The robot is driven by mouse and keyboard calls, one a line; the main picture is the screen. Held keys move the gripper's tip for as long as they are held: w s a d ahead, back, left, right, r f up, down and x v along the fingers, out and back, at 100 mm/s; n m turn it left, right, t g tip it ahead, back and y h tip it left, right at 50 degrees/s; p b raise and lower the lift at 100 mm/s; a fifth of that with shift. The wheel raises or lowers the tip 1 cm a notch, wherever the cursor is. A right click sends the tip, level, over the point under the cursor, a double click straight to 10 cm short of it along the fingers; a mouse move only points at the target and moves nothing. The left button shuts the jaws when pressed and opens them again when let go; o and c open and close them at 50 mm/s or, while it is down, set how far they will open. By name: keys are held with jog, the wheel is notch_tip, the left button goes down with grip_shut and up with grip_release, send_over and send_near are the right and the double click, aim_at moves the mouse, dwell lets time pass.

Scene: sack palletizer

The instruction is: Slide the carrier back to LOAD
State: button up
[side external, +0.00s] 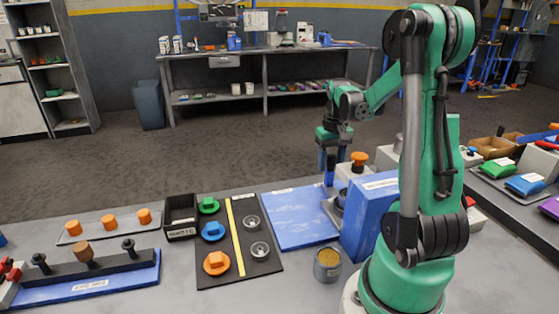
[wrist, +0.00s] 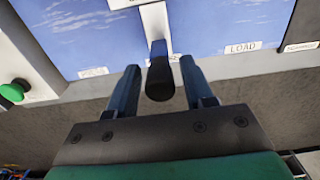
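In the wrist view, a dark handle (wrist: 160,76) with a rounded black end stands between the two blue fingers of my gripper (wrist: 160,66). Gaps show on both sides of the handle, so the fingers are open around it and not closed on it. The handle joins a pale upright strip (wrist: 155,22) between two blue panels; I cannot tell how much of this is the carrier. A LOAD label (wrist: 242,47) is on the right blue panel (wrist: 225,22). In the side view, my gripper (side external: 331,166) points down behind a blue box, which hides most of the carrier area.
The blue box (side external: 369,217) stands close in front of my gripper. An orange mushroom button (side external: 359,158) is beside it. A blue mat (side external: 296,222), a black board (side external: 262,268) with knobs, and a small cup (side external: 327,266) lie nearby. A green button (wrist: 14,91) is left in the wrist view.

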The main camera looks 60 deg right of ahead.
grip_shut()
jog(key=shift+w+a, duration=3.9)
jog(key=shift+w, duration=0.05)
jog(key=o, duration=0.5)
grip_release()
jog(key=shift+r, duration=0.1)
jog(key=shift+r, duration=2.15)
jog(key=shift+r, duration=0.1)
